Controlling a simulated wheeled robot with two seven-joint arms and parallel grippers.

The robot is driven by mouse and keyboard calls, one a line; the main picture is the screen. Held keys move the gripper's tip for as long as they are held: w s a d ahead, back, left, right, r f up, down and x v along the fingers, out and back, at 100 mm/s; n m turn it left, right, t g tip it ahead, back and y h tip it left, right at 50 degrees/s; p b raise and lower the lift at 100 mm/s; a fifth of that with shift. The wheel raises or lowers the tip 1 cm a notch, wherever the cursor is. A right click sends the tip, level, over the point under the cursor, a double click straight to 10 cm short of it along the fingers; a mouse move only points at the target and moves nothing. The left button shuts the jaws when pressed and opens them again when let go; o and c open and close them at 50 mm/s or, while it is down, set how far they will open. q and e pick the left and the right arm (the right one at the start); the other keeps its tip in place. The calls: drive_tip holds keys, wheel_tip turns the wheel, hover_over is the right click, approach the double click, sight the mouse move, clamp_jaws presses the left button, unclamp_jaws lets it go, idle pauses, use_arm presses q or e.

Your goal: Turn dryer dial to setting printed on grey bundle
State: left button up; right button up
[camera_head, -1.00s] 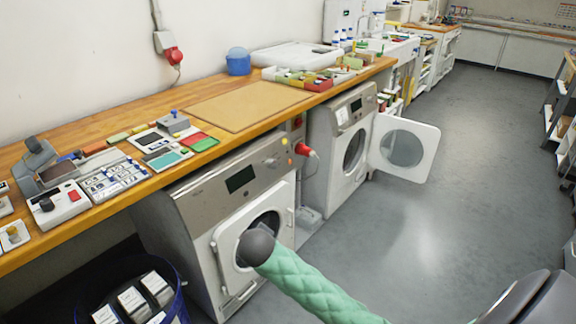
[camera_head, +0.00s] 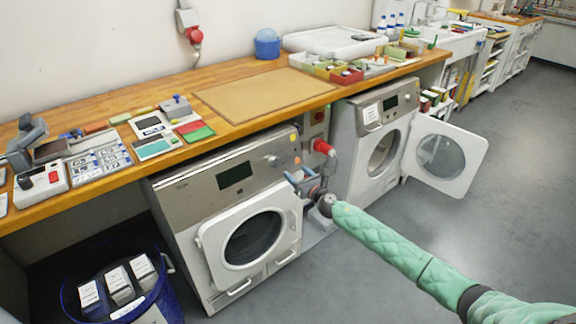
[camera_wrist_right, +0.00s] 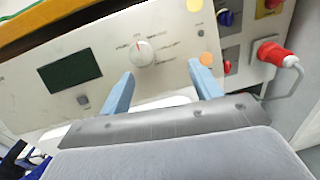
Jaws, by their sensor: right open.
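The dryer (camera_head: 190,205) stands under the wooden bench, its round door shut. Its dial (camera_wrist_right: 140,53) is a white knob with a red mark near its top, ringed by small print too small to read. The dial also shows at the panel's right in the head view (camera_head: 273,160). My right gripper (camera_wrist_right: 161,73) is open and empty, its two blue fingers in front of the panel, apart from the dial. It also shows by the panel's right end in the head view (camera_head: 308,184). Several labelled bundles (camera_head: 119,284) lie in a blue tub; which one is grey and its print are unclear.
A second machine (camera_head: 350,150) stands to the right with its round door (camera_head: 443,157) swung open. A red plug (camera_wrist_right: 277,55) and cable are right of the dial. Trays and devices crowd the bench (camera_head: 130,165). The floor (camera_head: 500,215) in front is clear.

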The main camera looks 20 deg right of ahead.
sight(277, 165)
drive_tip(key=shift+w+a+n+g+y, duration=0.1)
drive_tip(key=shift+w+a+n+y, duration=0.15)
drive_tip(key=shift+w+a+n, duration=0.7)
drive_tip(key=shift+w+a+n+g+y, duration=0.15)
drive_tip(key=shift+w+a+n, duration=0.45)
drive_tip(key=shift+w, duration=0.65)
drive_tip(key=shift+w+a+n+g+y, duration=0.1)
drive_tip(key=shift+w+a+n+y, duration=0.2)
drive_tip(key=shift+w+a+n, duration=0.5)
drive_tip(key=shift+w+a+m, duration=0.1)
drive_tip(key=shift+w+m, duration=0.15)
drive_tip(key=shift+w, duration=0.05)
drive_tip(key=shift+p, duration=0.3)
drive_tip(key=c, duration=1)
